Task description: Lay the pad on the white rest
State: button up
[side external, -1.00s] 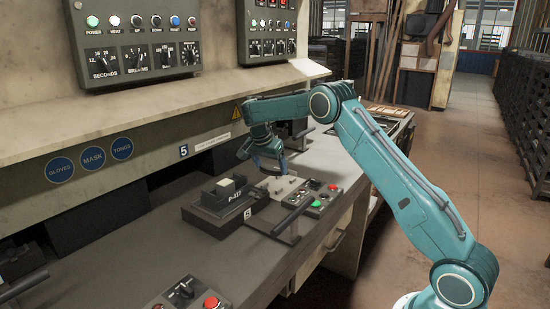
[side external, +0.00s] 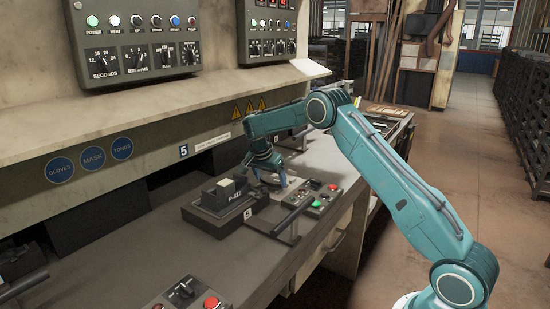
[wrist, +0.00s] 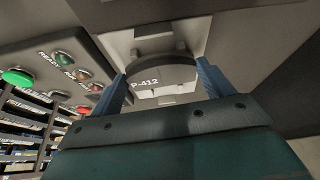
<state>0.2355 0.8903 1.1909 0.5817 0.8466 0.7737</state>
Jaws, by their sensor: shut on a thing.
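My gripper (wrist: 160,82) is shut on the dark grey pad (wrist: 165,71), which has a curved edge and the white marking P-412. One blue finger is on each side of it. The white rest (wrist: 172,29) shows behind and in front of the pad in the wrist view, so the pad is over it; I cannot tell whether they touch. In the side view my gripper (side external: 274,182) is low over the bench, and it largely hides the pad and the rest.
A dark block marked P-412 (side external: 216,211) stands close left of my gripper. A button box (side external: 321,200) with red and green buttons is close on the right. A dark bar handle (side external: 293,214) lies in front.

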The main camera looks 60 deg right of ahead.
jog(key=shift+f, duration=0.35)
dwell(0.6)
jog(key=o, duration=1.1)
jog(key=v, duration=1.4)
jog(key=shift+d, duration=0.1)
